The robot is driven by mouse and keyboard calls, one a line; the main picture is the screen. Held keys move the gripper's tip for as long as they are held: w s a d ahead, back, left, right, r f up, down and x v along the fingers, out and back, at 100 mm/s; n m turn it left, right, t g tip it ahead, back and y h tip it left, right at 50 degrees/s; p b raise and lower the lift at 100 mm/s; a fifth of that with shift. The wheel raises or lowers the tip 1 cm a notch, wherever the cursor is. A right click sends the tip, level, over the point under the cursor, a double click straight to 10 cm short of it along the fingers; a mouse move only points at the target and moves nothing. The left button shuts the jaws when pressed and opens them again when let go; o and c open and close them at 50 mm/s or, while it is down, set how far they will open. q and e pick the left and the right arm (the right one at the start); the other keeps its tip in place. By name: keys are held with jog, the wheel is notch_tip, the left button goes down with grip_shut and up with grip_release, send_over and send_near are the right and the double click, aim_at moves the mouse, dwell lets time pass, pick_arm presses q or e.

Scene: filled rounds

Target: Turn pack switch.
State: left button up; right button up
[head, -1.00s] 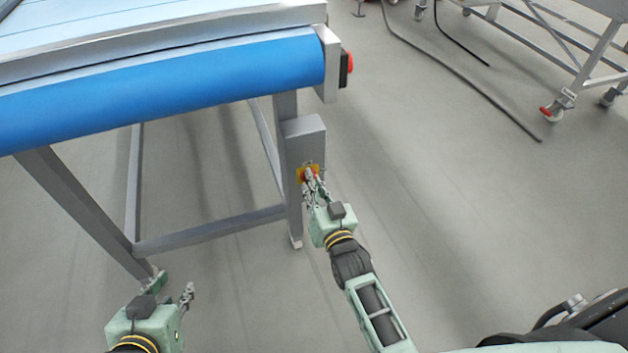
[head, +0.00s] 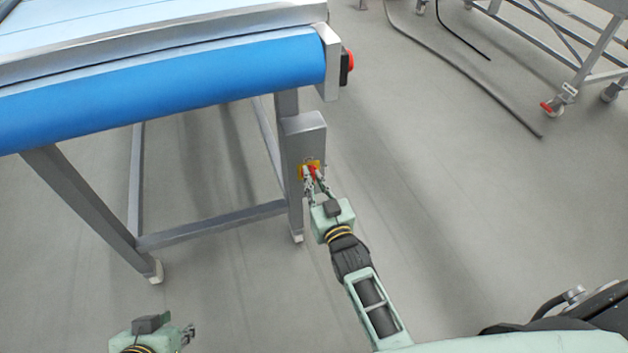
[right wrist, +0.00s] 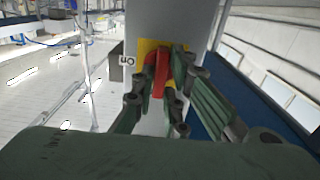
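The pack switch (head: 311,170) is a red rotary handle on a yellow plate, on a grey box (head: 303,137) fixed to the conveyor's leg. In the right wrist view its red handle (right wrist: 161,72) stands nearly upright, slightly tilted. My right gripper (head: 315,177) is at the switch, with its fingers on either side of the handle. They look spread, with a gap on the right side; contact on the left is unclear. My left gripper (head: 188,334) is low at the bottom left, away from the switch; its finger opening is not clear.
The conveyor (head: 170,88) with its blue belt end fills the upper left. A red button (head: 348,61) sits at its corner. A wheeled metal frame (head: 575,60) and a dark cable (head: 470,75) are at the upper right. Floor right of the leg is clear.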

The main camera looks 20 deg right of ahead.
jog(key=o, duration=0.3)
jog(key=s, duration=1.2)
jog(key=shift+d, duration=0.2)
